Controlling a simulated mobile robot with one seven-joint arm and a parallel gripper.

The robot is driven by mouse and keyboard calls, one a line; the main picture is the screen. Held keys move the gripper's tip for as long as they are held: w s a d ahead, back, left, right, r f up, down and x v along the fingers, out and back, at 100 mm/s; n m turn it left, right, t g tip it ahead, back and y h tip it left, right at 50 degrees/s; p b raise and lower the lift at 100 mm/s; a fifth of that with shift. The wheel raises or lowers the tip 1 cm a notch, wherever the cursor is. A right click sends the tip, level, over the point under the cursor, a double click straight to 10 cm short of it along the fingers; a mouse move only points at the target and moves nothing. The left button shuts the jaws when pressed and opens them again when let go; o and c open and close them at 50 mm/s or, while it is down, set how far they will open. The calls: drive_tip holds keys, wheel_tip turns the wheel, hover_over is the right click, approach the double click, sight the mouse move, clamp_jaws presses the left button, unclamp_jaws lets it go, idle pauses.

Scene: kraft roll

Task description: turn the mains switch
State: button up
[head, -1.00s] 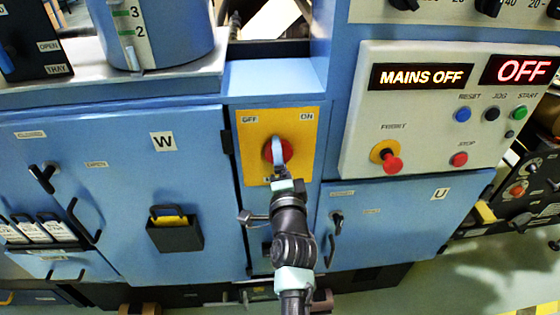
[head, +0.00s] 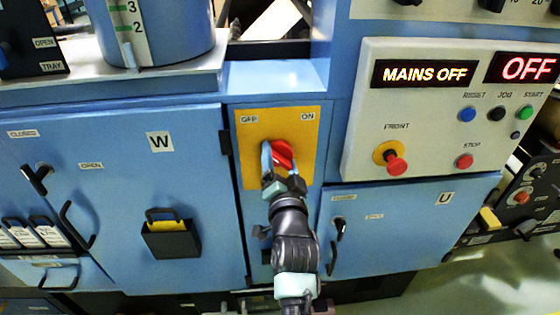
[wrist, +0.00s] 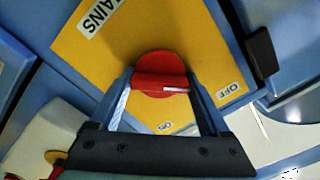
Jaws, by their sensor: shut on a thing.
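The mains switch is a red rotary knob (head: 283,153) on a yellow plate (head: 251,124) labelled OFF at top left and ON at top right. My gripper (head: 274,158) is at the knob in the head view, its fingers on either side. In the wrist view the red knob (wrist: 161,82) lies between the two fingertips of my gripper (wrist: 160,84), with its raised bar spanning them. The gripper is shut on that bar. In the head view the bar is tilted, and my fingers hide part of it. The display (head: 424,73) reads MAINS OFF.
A control panel (head: 440,130) with buttons and a red knob on a yellow ring (head: 395,163) stands to the right. Blue door W (head: 190,190) with a black holder (head: 170,235) is at left. Door U (head: 400,230) has a handle near my arm.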

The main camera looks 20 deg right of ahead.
idle(0.4)
drive_tip(key=o, duration=1.2)
drive_tip(key=shift+s, duration=0.1)
drive_tip(key=v, duration=1.2)
drive_tip(key=shift+s+a, duration=0.15)
drive_tip(key=shift+s, duration=0.25)
drive_tip(key=shift+r, duration=0.1)
drive_tip(key=w+a+r+n+t+y+p, duration=0.1)
drive_tip(key=a+r+n, duration=0.1)
drive_tip(key=r, duration=0.6)
drive_tip(key=w+a+r+n+t+p, duration=0.1)
drive_tip(key=w+a+r+t+p, duration=0.15)
drive_tip(key=r, duration=0.55)
drive_tip(key=s+a+r+n+t+y+p, duration=0.1)
drive_tip(key=s+a+r+n+t, duration=0.1)
drive_tip(key=r, duration=0.9)
drive_tip(key=s+a+r+n+t+y+p, duration=0.1)
drive_tip(key=s+a+r+n, duration=0.3)
drive_tip(key=r, duration=0.8)
drive_tip(key=s+a+r+n+t+y+p, duration=0.2)
drive_tip(key=s+a+r, duration=0.3)
drive_tip(key=r, duration=0.7)
drive_tip(key=shift+s+a+n+t, duration=0.15)
drive_tip(key=shift+s+n+t, duration=0.55)
drive_tip(key=shift+s, duration=0.35)
